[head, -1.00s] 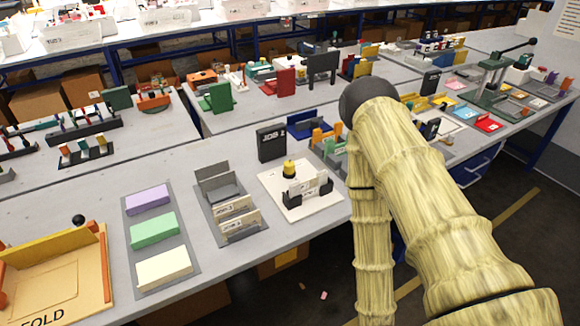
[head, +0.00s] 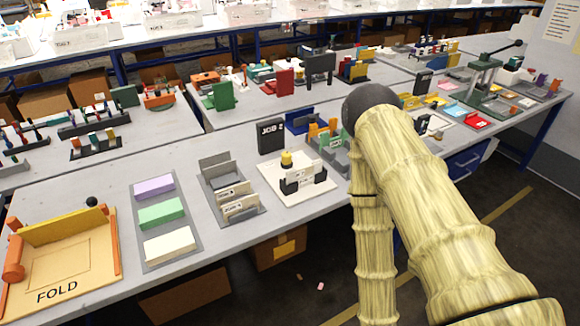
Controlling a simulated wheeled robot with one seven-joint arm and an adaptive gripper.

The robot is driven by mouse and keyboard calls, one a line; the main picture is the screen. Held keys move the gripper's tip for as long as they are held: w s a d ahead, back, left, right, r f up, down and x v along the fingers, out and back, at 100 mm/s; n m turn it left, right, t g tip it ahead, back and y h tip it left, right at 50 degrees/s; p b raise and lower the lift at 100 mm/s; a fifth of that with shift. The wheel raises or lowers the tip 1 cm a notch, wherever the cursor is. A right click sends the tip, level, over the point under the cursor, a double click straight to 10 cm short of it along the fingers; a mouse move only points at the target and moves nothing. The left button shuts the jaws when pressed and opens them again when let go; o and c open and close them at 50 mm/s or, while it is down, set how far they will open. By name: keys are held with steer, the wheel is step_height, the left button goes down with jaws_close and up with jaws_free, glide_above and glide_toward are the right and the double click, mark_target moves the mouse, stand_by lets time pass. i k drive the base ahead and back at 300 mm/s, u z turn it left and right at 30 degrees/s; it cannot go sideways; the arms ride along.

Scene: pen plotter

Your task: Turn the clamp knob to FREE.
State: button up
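I cannot make out a pen plotter or a clamp knob marked FREE among the small fixtures on the benches. A white plate (head: 287,194) with a yellow-topped post (head: 287,160) stands on the near bench, left of my arm. My arm, in a pale yellow sleeve with a dark round joint, fills the right middle and hides part of the bench behind it. My gripper is not in view.
A green press (head: 485,85) stands far right. Floor is open at lower right.

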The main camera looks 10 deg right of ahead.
mark_target(285, 156)
steer(key=k, duration=0.15)
steer(key=u, duration=0.95)
steer(key=i, duration=0.6)
steer(key=z, duration=0.95)
